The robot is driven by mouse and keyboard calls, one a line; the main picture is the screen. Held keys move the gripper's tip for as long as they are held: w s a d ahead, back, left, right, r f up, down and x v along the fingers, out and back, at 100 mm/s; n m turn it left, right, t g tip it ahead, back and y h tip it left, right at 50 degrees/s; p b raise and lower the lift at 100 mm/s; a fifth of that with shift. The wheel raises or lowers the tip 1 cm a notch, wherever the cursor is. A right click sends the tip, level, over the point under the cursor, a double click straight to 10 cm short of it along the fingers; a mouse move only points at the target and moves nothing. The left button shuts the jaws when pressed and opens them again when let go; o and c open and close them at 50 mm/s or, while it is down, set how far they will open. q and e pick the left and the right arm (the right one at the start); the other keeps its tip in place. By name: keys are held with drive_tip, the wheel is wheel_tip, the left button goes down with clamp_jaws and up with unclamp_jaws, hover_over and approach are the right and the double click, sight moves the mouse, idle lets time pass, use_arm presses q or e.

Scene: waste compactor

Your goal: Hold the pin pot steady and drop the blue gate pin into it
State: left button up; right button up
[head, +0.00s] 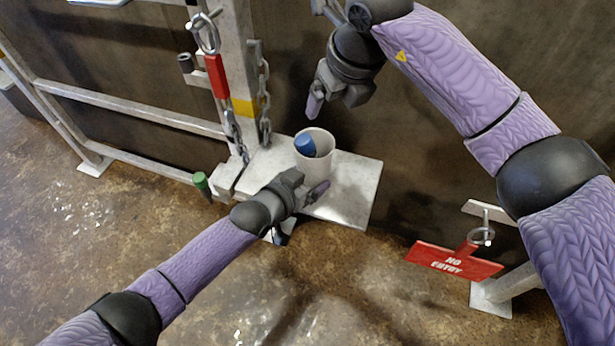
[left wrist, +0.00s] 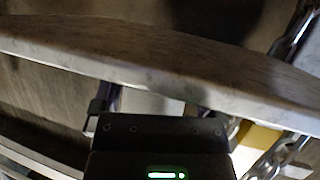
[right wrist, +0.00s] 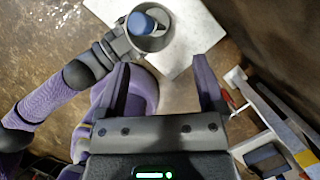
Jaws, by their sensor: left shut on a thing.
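The pin pot (head: 318,172) is a pale cup standing upright on a light shelf plate (head: 345,205). The blue gate pin (head: 306,146) is inside it, leaning, with its blue end showing at the rim; the rest is hidden by the pot. The right wrist view also shows the pot (right wrist: 157,42) and the blue end (right wrist: 140,22). My left gripper (head: 308,190) is shut on the pot's near side. My right gripper (head: 325,100) is above the pot, with its fingers apart and nothing between them in the right wrist view (right wrist: 162,75).
A post with a hanging chain (head: 264,95) and a red tag (head: 215,76) stands left of the pot. A green-topped pin (head: 201,182) is by the rail. A red NO ENTRY sign (head: 453,261) is at lower right.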

drive_tip(key=v, duration=1.2)
idle(0.3)
